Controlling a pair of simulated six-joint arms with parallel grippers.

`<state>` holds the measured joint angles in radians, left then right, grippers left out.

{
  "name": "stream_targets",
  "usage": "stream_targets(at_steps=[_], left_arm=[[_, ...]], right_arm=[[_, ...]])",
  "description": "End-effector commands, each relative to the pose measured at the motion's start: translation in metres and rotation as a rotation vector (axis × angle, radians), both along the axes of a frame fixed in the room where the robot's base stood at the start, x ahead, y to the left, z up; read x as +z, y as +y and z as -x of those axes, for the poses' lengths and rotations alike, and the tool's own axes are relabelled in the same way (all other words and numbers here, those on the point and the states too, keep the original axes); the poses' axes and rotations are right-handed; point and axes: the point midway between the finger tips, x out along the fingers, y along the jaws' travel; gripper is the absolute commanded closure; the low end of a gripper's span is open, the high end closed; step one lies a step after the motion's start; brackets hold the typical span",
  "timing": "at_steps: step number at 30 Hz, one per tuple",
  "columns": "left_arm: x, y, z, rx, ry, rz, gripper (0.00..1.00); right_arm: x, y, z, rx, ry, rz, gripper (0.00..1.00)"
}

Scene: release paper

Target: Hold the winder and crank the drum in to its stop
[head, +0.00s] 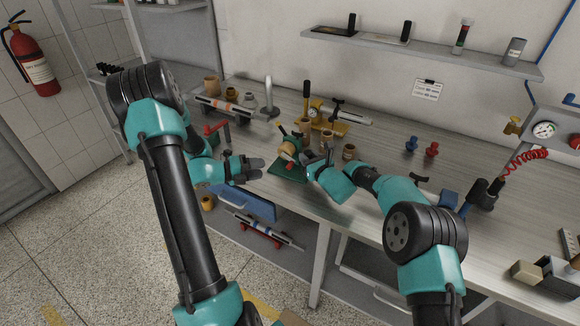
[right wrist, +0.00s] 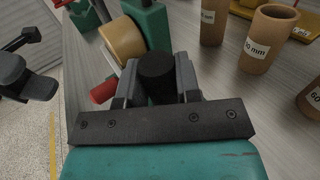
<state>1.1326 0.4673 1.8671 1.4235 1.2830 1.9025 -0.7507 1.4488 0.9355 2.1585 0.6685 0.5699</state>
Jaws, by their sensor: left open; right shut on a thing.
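The winder has a green base (head: 288,172) and a tan drum (head: 287,149), standing on the bench near its front edge. In the right wrist view the tan drum (right wrist: 122,40) sits beside a green upright (right wrist: 151,25). My right gripper (right wrist: 157,82) is shut on a black knob (right wrist: 156,70), seemingly the crank's handle, next to the drum. In the head view the right gripper (head: 312,163) hides part of the winder. A red part (right wrist: 103,90) shows below the drum. My left gripper (head: 258,169) is open and empty, left of the winder and apart from it.
Several labelled tan cylinders (right wrist: 269,40) stand just right of the winder. A yellow-based gauge device (head: 328,127) is behind it. Blue (head: 411,144) and red (head: 432,149) knobs stand further right. The bench's front edge is close to both grippers.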

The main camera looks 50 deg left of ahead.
Motion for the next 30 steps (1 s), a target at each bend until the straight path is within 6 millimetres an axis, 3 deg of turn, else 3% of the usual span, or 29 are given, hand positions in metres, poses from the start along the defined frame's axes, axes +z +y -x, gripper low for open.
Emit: stream_targets(at_steps=[8, 24, 30], left_arm=[[-0.004, -0.009, -0.02, -0.003, 0.0, 0.001, 0.54], [-0.019, -0.042, -0.097, -0.001, -0.001, 0.0, 0.54], [-0.021, -0.047, -0.108, -0.001, -0.001, 0.001, 0.54]], right_arm=[[0.0, 0.0, 0.0, 0.0, 0.0, -0.001, 1.0], [0.0, 0.0, 0.0, 0.0, 0.0, -0.001, 1.0], [0.0, 0.0, 0.0, 0.0, 0.0, 0.0, 1.0]])
